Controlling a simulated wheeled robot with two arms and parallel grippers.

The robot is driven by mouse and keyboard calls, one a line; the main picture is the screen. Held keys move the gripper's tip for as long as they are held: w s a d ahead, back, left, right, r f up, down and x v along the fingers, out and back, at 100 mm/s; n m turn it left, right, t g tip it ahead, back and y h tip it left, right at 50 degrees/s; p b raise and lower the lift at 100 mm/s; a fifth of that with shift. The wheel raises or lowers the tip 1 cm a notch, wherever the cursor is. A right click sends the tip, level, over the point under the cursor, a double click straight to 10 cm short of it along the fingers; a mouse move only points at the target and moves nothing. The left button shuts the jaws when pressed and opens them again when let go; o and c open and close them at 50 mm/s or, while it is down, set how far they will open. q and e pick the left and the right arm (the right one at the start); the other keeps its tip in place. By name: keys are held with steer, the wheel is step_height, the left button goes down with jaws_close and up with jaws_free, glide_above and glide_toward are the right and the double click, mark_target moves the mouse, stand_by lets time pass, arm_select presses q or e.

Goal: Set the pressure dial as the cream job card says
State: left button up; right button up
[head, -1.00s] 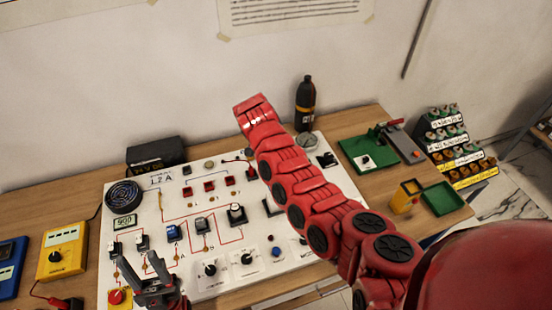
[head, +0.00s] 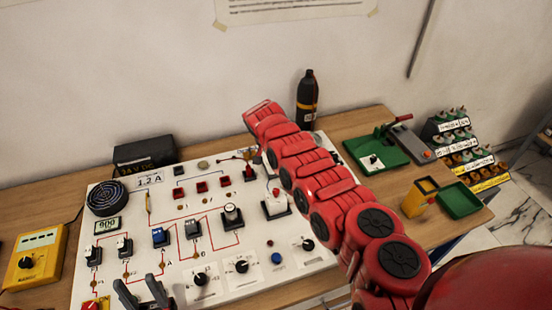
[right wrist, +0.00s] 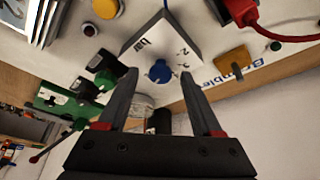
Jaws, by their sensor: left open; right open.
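A blue knob (right wrist: 159,71) shows in the right wrist view, beside a white wedge-shaped plate (right wrist: 150,42) marked "bar" with part of a "2" scale. My right gripper (right wrist: 159,75) is open, its two fingers on either side of the knob in the picture; whether they touch it I cannot tell. In the head view my right arm hides that gripper and the knob. A pale sheet with lines of text (head: 290,10) is taped to the wall, cut by the top edge and unreadable; I cannot tell if it is the job card. My left gripper (head: 141,291) is open and empty over the panel's front left.
The white panel (head: 75,270) carries switches, black knobs and a display. A yellow meter (head: 36,258) stands left, a dark bottle (head: 307,100) behind. On the right are a green device (head: 375,150), a yellow container (head: 415,200) and a green tray (head: 460,200).

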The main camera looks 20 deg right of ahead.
steer(key=shift+c, duration=0.2)
jaws_close()
